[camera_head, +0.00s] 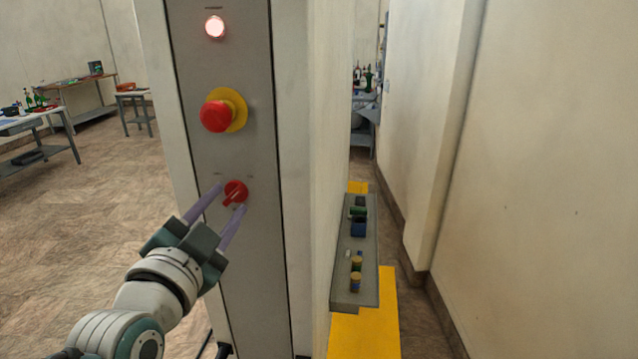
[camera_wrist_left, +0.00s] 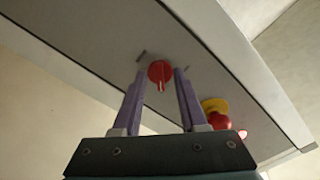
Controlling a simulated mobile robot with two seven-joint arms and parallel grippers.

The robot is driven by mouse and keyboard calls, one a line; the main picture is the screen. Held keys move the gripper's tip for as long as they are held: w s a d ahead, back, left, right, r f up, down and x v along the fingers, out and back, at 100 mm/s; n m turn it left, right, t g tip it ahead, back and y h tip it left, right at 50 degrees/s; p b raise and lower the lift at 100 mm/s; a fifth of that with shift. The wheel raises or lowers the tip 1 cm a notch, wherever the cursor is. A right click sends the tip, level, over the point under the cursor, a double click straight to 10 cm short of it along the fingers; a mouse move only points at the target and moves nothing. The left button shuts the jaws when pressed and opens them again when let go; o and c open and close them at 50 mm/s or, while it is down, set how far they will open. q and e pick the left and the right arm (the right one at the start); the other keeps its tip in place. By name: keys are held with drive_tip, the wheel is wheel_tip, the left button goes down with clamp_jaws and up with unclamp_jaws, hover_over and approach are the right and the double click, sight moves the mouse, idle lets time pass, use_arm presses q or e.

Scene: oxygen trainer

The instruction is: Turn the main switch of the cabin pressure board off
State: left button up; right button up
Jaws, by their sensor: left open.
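The cabin pressure board (camera_head: 232,281) is a tall grey panel on a white column in the head view. Its main switch (camera_head: 236,191) is a red rotary knob low on the panel, with its handle slanting down to the left. The switch also shows in the left wrist view (camera_wrist_left: 160,74). My left gripper (camera_head: 231,196) is open, its two purple fingers pointing at the panel on either side of the switch. In the left wrist view the fingers (camera_wrist_left: 157,80) stand left and right of the knob; contact cannot be told. My right gripper is not in view.
Above the switch are a red emergency button (camera_head: 216,116) on a yellow collar and a lit red lamp (camera_head: 214,27). Right of the column, a grey shelf (camera_head: 345,290) holds small items. Workbenches (camera_head: 40,122) stand at the far left, with open floor before them.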

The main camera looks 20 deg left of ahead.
use_arm(q)
drive_tip(key=shift+w, duration=0.2)
clamp_jaws()
idle(0.6)
